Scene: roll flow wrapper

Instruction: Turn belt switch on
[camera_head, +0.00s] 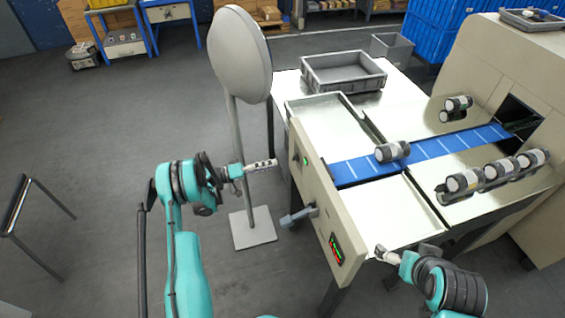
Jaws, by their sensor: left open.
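The beige side panel (322,205) of the belt machine faces left. It carries a small green control (305,160) near its far end and a dark unit with red and green lit parts (336,248) near its close end. I cannot tell for sure which is the belt switch. The blue belt (365,167) runs from the panel to the machine's opening. My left gripper (270,164) is open and empty, a little left of the green control and apart from it. My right gripper (381,251) is by the table's near edge; its jaws are too small to read.
A grey handle (298,215) juts from the panel between the two controls. A can-like roll (392,151) lies on the belt, and several more (498,170) lie to the right. A round grey disc on a stand (239,55) rises behind my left gripper. A grey crate (343,72) sits behind.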

